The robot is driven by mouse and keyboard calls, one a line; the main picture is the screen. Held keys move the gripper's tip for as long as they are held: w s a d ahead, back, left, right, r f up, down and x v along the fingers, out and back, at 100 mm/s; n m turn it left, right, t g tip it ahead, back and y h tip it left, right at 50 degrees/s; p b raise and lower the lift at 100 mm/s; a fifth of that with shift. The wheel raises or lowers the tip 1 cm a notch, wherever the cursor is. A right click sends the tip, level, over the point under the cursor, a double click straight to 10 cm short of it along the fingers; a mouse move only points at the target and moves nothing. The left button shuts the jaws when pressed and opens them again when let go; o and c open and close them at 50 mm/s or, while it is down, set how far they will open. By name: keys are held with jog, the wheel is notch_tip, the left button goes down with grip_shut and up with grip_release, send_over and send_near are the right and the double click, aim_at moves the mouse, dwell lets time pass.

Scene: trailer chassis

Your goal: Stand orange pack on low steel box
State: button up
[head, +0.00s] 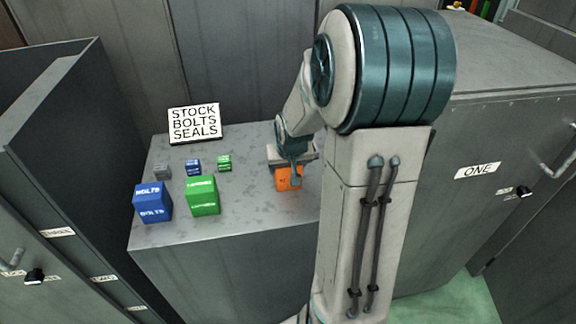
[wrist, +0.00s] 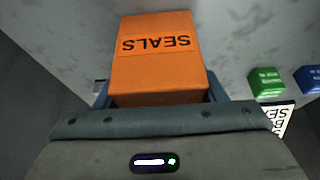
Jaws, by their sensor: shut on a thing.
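The orange pack (head: 288,180) is at my gripper (head: 290,165), over the right part of the low steel box (head: 240,232). In the wrist view the pack (wrist: 156,62) fills the middle, and its SEALS label reads upside down. My gripper (wrist: 158,100) is shut on the pack; the fingers are mostly hidden behind it. The bare grey top of the box also shows in the wrist view (wrist: 235,25). I cannot tell whether the pack's underside touches the box top.
A large blue pack (head: 153,202) and a large green pack (head: 203,196) stand on the box's left half. A STOCK BOLTS SEALS sign (head: 194,122) is at the back. A tall cabinet marked ONE (head: 478,170) stands right.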

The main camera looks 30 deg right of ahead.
jog(key=o, duration=1.1)
jog(key=shift+o, duration=0.2)
jog(key=shift+s+r, duration=0.1)
jog(key=shift+r, duration=0.35)
jog(key=p+v, duration=0.2)
jog(key=v, duration=0.9)
jog(key=s+a+r+n+g+y, duration=0.1)
jog(key=s+a+n+g, duration=0.1)
jog(key=s+a, duration=1.1)
jog(key=shift+s+n, duration=0.5)
jog(key=shift+s, duration=0.3)
